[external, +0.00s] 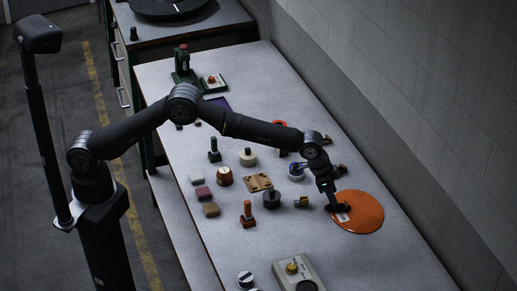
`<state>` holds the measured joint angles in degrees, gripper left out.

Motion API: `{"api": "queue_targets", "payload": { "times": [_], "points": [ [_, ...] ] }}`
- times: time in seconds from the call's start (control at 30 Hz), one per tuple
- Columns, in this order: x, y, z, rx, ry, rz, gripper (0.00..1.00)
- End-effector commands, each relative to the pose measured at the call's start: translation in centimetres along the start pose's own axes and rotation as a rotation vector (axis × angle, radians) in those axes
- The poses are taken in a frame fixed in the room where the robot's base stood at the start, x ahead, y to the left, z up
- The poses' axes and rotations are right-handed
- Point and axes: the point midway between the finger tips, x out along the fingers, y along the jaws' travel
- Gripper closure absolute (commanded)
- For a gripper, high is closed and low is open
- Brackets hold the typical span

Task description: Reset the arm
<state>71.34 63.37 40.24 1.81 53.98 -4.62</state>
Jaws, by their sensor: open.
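My gripper (338,207) is at the right end of my outstretched arm, pointing down at the left part of an orange disc (362,214). It is open. A small pale label or piece shows on the disc just below my gripper. I cannot tell whether the fingertips touch the disc. The hat press is not clearly identifiable; a green stand with a red top (183,65) stands at the far end of the table.
The grey table (420,262) holds several small items left of my gripper, among them a wooden plate (258,182), a dark knob (271,198) and a red stamp (248,214). A grey box with a yellow knob (296,270) is at the near edge. A wall runs along the right.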

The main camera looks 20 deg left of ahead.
Motion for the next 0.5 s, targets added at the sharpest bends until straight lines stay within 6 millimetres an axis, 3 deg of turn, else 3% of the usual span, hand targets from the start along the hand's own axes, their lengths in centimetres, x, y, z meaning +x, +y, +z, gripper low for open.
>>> {"api": "queue_targets", "payload": {
  "times": [0.37,0.4,0.5],
  "points": [
    [-7.4,0.0,-0.1,0.000,0.003,0.000,0.52],
    [-7.7,0.0,0.0,0.000,0.001,0.000,0.52],
    [-4.8,0.0,0.1,0.000,-0.004,0.000,0.52]
  ]
}}
